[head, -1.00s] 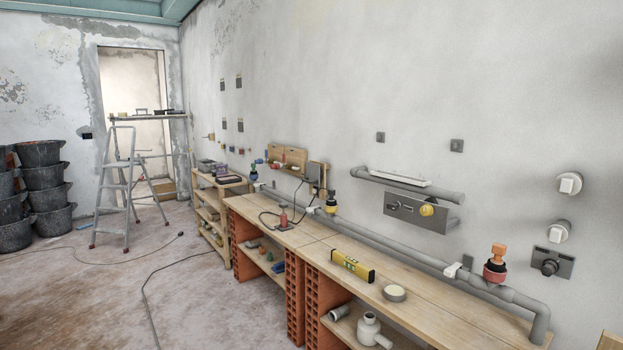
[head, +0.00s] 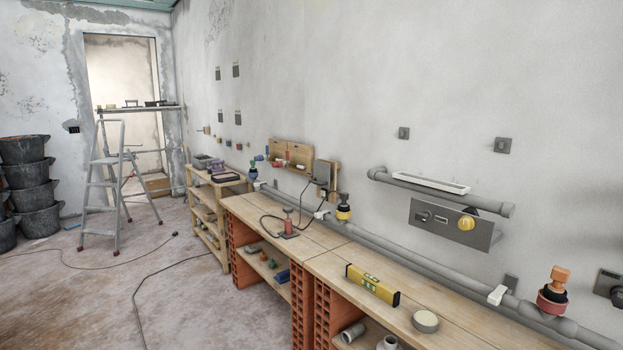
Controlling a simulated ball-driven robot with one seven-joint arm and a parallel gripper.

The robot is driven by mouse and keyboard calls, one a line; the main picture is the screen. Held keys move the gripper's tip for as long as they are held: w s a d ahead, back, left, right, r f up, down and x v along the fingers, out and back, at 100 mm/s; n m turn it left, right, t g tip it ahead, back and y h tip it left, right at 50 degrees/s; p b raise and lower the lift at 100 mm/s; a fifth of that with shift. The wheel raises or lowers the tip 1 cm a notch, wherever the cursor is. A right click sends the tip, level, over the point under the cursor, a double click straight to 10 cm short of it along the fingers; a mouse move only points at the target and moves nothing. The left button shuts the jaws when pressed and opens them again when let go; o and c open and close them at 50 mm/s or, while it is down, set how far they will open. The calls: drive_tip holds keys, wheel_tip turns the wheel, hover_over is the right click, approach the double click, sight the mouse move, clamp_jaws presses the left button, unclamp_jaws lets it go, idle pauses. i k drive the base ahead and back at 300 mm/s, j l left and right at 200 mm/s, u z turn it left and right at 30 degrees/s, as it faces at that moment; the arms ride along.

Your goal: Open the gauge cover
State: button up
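I cannot make out which thing is the gauge cover. Several fittings stand on the grey pipe (head: 420,265) along the wall: one with an orange handle and red base (head: 553,291) at the right, a yellow and black one (head: 343,208) mid-bench, and a blue one (head: 253,170) farther off. A round pale disc-like tin (head: 425,321) lies on the bench. My gripper is not in view.
The wooden bench (head: 330,245) on red bricks runs along the right wall, with a yellow level (head: 372,285) on it. A stepladder (head: 115,185) and stacked black buckets (head: 33,185) stand at left. A cable (head: 160,270) crosses the otherwise open floor.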

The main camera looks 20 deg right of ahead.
sight(321, 170)
drive_tip(key=i+l+z, duration=0.1)
drive_tip(key=i, duration=1.9)
